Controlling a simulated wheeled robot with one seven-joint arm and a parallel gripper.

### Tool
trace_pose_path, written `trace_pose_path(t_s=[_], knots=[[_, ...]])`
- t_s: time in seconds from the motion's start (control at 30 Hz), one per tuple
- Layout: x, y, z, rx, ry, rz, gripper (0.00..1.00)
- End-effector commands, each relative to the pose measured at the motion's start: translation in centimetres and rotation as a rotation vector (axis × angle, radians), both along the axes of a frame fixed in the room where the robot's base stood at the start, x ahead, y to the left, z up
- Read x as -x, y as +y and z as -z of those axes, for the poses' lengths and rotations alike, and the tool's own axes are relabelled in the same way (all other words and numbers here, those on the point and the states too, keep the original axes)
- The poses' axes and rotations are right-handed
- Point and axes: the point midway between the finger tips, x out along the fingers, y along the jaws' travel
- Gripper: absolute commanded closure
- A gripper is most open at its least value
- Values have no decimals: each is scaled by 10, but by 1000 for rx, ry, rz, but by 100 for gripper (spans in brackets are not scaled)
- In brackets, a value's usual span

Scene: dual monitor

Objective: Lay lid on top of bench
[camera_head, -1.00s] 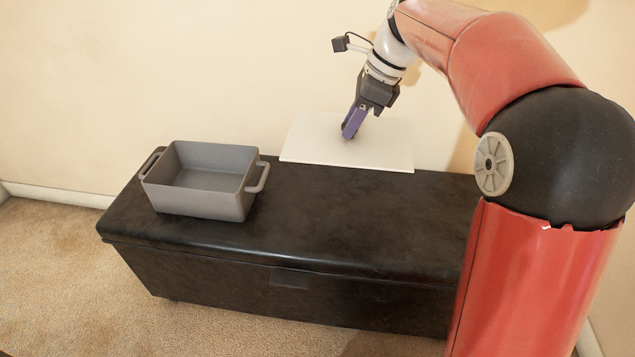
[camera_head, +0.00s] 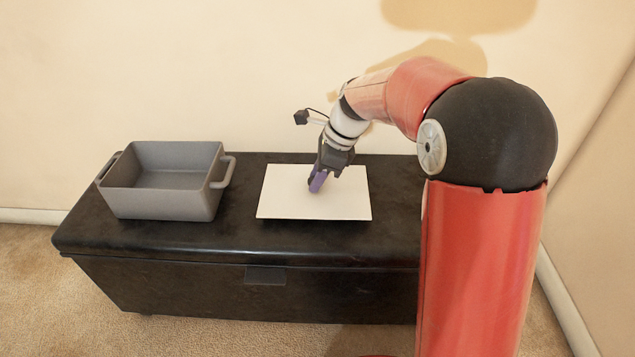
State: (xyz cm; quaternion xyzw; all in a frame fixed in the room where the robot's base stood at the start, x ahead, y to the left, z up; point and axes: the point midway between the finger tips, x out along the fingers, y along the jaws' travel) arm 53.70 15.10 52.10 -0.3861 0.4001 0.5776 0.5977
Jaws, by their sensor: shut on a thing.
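The lid is a flat white rectangular plate (camera_head: 290,203) in the middle of the view, over the top of the black bench (camera_head: 395,235). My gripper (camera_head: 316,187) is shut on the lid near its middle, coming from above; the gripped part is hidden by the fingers. The lid looks roughly level and close to the bench top. I cannot tell whether it touches the bench or hovers just above it.
A grey rectangular pot (camera_head: 165,205) with two side handles stands open on the left part of the bench, with a small gap to the lid. A beige wall (camera_head: 150,60) rises behind the bench. My arm covers the bench's right end.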

Motion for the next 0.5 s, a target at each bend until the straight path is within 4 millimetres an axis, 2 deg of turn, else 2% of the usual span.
trace_pose_path(t_s=[0.03,0.1,0.43,0.47,0.5], knots=[[0,0,10,0,2,0,94],[0,0,15,0,2,0,94],[0,0,17,0,0,0,94],[0,0,16,0,0,0,68],[0,0,16,0,0,0,62]])
